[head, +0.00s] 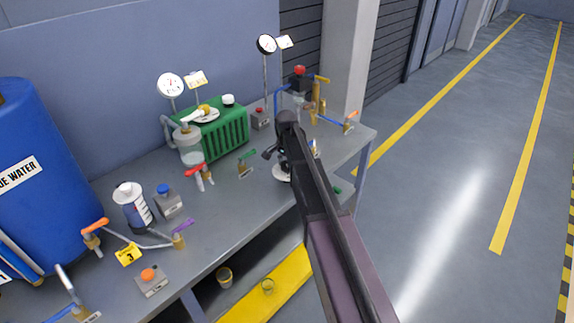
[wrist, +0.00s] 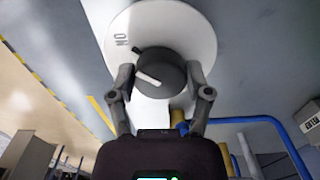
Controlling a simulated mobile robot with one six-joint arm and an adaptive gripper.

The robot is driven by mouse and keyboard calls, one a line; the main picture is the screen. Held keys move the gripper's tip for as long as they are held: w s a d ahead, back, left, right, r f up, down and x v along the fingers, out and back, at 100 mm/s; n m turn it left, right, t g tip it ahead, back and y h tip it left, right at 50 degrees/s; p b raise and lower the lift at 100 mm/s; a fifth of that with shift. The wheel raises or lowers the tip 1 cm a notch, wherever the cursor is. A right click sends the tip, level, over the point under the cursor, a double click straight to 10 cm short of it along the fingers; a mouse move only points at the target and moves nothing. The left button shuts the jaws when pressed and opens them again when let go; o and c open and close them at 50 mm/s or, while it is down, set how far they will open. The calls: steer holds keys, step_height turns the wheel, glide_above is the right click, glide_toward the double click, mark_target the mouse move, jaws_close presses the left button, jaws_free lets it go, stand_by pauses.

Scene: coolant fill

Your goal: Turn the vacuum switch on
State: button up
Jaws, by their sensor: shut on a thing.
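The vacuum switch is a round black knob (wrist: 160,72) with a white pointer mark, on a white disc (wrist: 190,30) lettered ON at its upper left in the wrist view. The mark points left, a little below the ON lettering. My gripper (wrist: 160,84) has one finger on each side of the knob and is shut on it. In the head view the white disc (head: 281,175) shows at the bench's right part, under my gripper (head: 279,153). My arm and gripper hide most of the knob there.
A green ribbed box (head: 222,137) with gauges stands behind. Brass valves and a red-topped part (head: 299,72) are at the far right of the bench (head: 225,225). A blue drum (head: 35,170) stands at left. The floor right of the bench is clear.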

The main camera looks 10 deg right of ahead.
steer(key=shift+a, duration=0.1)
stand_by(0.3)
steer(key=o, duration=1.1)
steer(key=shift+o, duration=0.2)
steer(key=shift+r, duration=0.1)
